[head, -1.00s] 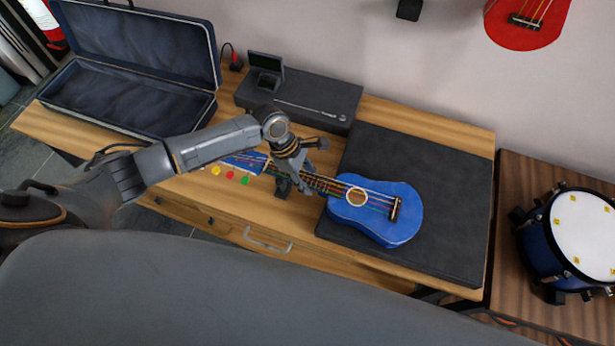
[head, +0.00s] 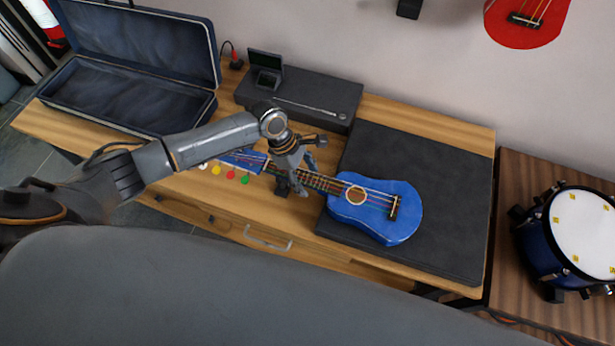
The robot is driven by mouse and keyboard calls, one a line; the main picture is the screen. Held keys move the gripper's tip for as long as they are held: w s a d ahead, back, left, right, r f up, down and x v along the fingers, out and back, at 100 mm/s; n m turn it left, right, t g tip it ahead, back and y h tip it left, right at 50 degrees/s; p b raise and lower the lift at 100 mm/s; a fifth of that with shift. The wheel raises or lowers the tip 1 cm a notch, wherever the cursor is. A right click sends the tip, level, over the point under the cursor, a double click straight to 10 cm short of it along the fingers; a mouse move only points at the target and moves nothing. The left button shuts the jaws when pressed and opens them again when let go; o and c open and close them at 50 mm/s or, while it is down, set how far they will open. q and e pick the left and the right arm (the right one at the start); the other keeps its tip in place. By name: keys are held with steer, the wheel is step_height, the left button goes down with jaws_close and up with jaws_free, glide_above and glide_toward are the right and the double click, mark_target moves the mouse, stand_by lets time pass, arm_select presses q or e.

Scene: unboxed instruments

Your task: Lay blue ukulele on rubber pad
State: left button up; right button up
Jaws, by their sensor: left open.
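The blue ukulele (head: 380,222) lies with its body on the left part of the dark rubber pad (head: 440,200). Its neck extends left past the pad's edge over the wooden table, with the blue headstock (head: 243,160) at the far left. My left gripper (head: 297,188) is open at the neck, just left of the body. It hides a part of the neck. I cannot tell whether the fingers touch the neck. My right gripper is not in view.
An open dark case (head: 130,98) stands at the left of the table. A flat black box (head: 300,98) with a small device sits at the back. Coloured dots (head: 230,175) lie near the headstock. A blue drum (head: 545,250) stands on the right table. A red ukulele (head: 520,28) hangs on the wall.

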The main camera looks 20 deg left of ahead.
arm_select(q)
steer(key=v, duration=1.1)
